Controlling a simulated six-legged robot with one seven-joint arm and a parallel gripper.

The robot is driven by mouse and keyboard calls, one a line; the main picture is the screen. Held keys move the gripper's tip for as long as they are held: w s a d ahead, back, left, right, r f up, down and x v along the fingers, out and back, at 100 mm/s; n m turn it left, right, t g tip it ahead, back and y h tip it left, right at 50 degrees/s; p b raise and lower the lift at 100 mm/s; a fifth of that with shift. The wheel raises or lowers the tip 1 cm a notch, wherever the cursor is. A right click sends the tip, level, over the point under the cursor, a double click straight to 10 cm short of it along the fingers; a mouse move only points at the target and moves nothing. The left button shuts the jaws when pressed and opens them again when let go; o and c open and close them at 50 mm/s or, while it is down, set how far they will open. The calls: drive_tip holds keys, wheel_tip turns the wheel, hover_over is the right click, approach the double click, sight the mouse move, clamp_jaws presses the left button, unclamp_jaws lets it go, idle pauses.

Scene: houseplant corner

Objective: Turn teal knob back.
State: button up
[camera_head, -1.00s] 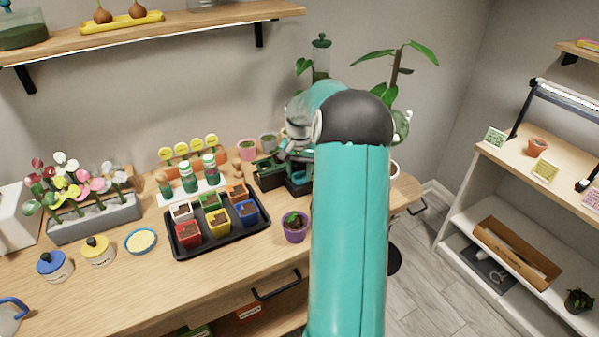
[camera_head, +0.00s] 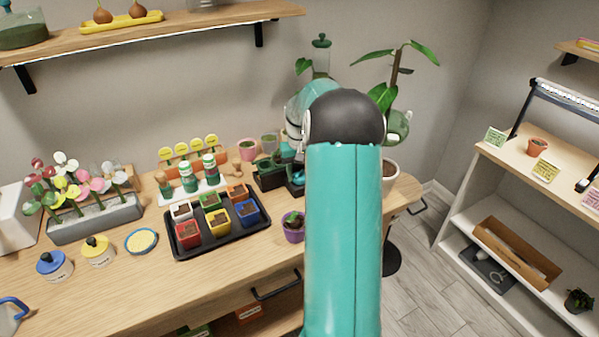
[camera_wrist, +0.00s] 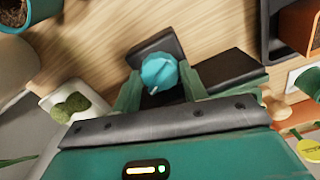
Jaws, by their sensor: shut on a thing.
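The teal knob (camera_wrist: 159,72) is round with a ridged top and sits on a dark unit in the wrist view. My gripper (camera_wrist: 158,80) is shut on the knob, with one green finger at its left side and one at its right. Which way the knob points is hard to read.
A black tray (camera_head: 182,253) of coloured pots stands left of my arm, with a purple pot (camera_head: 293,232) beside it. In the wrist view, a mossy white dish (camera_wrist: 52,101) lies left. Bare wood shows at the bench front.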

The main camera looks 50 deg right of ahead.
sight(299, 173)
drive_tip(key=n, duration=0.6)
drive_tip(key=shift+n, duration=0.3)
drive_tip(key=n, duration=0.5)
drive_tip(key=shift+n, duration=0.3)
drive_tip(key=o, duration=0.7)
wheel_tip(299, 173, up, 14)
idle(0.7)
